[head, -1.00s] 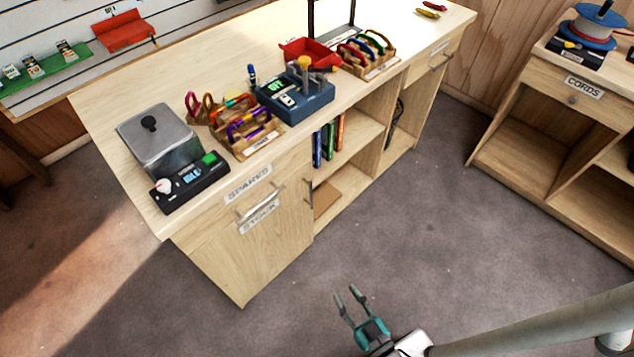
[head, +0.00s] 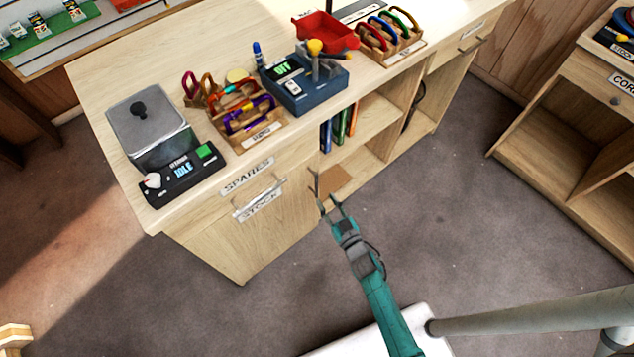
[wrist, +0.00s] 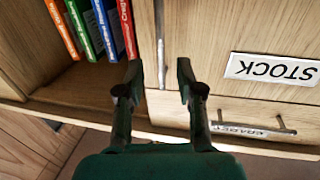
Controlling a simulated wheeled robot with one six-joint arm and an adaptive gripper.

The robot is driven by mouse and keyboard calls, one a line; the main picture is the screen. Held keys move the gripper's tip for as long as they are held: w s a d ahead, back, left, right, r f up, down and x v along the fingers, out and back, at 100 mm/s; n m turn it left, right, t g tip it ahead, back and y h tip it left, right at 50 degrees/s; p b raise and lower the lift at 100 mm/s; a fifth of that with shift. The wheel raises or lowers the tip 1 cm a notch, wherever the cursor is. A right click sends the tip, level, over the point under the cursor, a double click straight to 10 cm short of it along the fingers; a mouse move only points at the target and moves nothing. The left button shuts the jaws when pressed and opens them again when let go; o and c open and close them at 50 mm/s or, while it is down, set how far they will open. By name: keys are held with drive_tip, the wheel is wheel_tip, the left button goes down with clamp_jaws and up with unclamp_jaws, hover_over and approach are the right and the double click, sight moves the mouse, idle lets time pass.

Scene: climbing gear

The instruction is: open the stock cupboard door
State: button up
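The stock cupboard door (head: 262,243) is a pale wooden panel at the counter's left end, with a "STOCK" label (head: 258,206) near its top. It looks closed. In the wrist view the label (wrist: 272,68) appears upside down, and the door's upright metal bar handle (wrist: 160,42) stands along the door's edge. My gripper (head: 324,188) is open at this edge in the head view, partly covering the handle area. In the wrist view the handle's near end lies between the open fingers (wrist: 159,78), with a gap on both sides. I cannot tell how deep it sits between them.
The spares drawer above the door has its own bar handle (head: 259,193); it appears shut. An open shelf (head: 365,125) with upright books adjoins the door's edge. A scale (head: 180,175) and racks of carabiners stand on the counter. The floor (head: 215,315) before the door is clear.

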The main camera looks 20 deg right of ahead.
sight(317, 186)
drive_tip(key=w, duration=0.5)
drive_tip(key=w+a, duration=0.1)
drive_tip(key=w, duration=0.1)
drive_tip(key=shift+w, duration=0.35)
clamp_jaws()
